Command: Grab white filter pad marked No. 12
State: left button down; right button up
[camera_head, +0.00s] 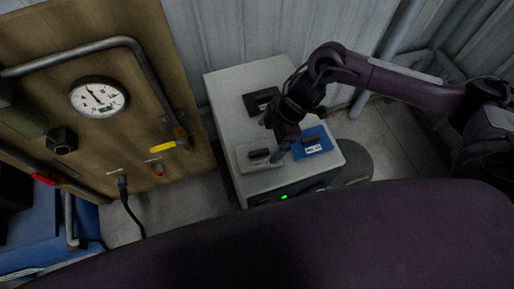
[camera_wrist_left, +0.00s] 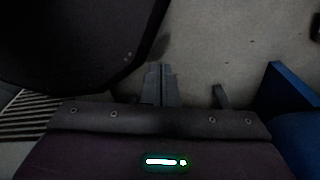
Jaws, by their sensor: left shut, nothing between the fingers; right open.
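A pale, whitish pad (camera_head: 258,165) with a dark grip block lies on the front left of a light grey cabinet top (camera_head: 228,92). I cannot read a number on it. A blue pad (camera_head: 322,136) with a dark grip and a small white label lies to its right; the label is too small to read surely. A black pad (camera_head: 256,101) lies at the back. My right gripper (camera_head: 276,140) is open over the cabinet, between the whitish and blue pads, and hides part of them. My left gripper (camera_wrist_left: 161,84) is shut and empty in the left wrist view, above bare floor.
A wooden panel (camera_head: 150,75) with a gauge (camera_head: 98,97), pipes and a yellow-handled valve (camera_head: 163,147) stands left of the cabinet. A black cable (camera_head: 131,208) hangs from it. A blue object (camera_wrist_left: 290,90) stands right of my left gripper. Pipes rise behind the cabinet.

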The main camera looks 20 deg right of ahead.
aim_at(259, 152)
jog(key=x, duration=0.5)
jog(key=p+x, duration=0.1)
jog(key=x, duration=0.1)
jog(key=shift+s+a+f, duration=0.15)
jog(key=shift+s+a, duration=0.05)
jog(key=shift+a, duration=0.2)
jog(key=c, duration=0.9)
